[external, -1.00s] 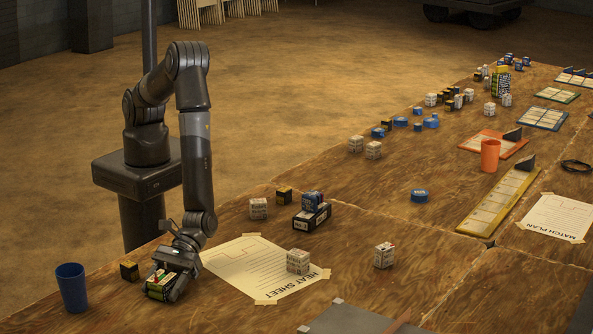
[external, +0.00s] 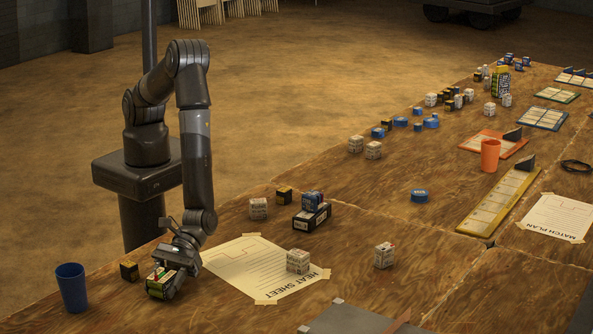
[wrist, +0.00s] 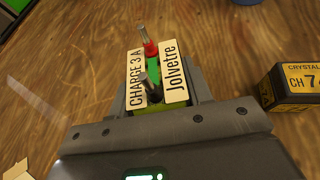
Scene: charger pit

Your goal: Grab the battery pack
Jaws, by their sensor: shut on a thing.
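The battery pack (external: 160,281) is a small green and dark block at the near left of the wooden table. In the wrist view the pack (wrist: 154,69) shows cream labels reading "CHARGE 3 A" and "Jolvetre", with a red-based and a black-based metal post on top. My gripper (external: 165,275) points down over it, shut on the pack with a finger on either side. In the wrist view my gripper (wrist: 158,90) holds it between both jaws. Its underside is hidden, so I cannot tell whether it touches the table.
A black and yellow box (external: 129,271) and a blue cup (external: 71,288) stand close on the left. The heat sheet (external: 240,262) lies taped to the right, with a white block (external: 298,261) on it. More blocks and a dark box (external: 311,217) stand farther back.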

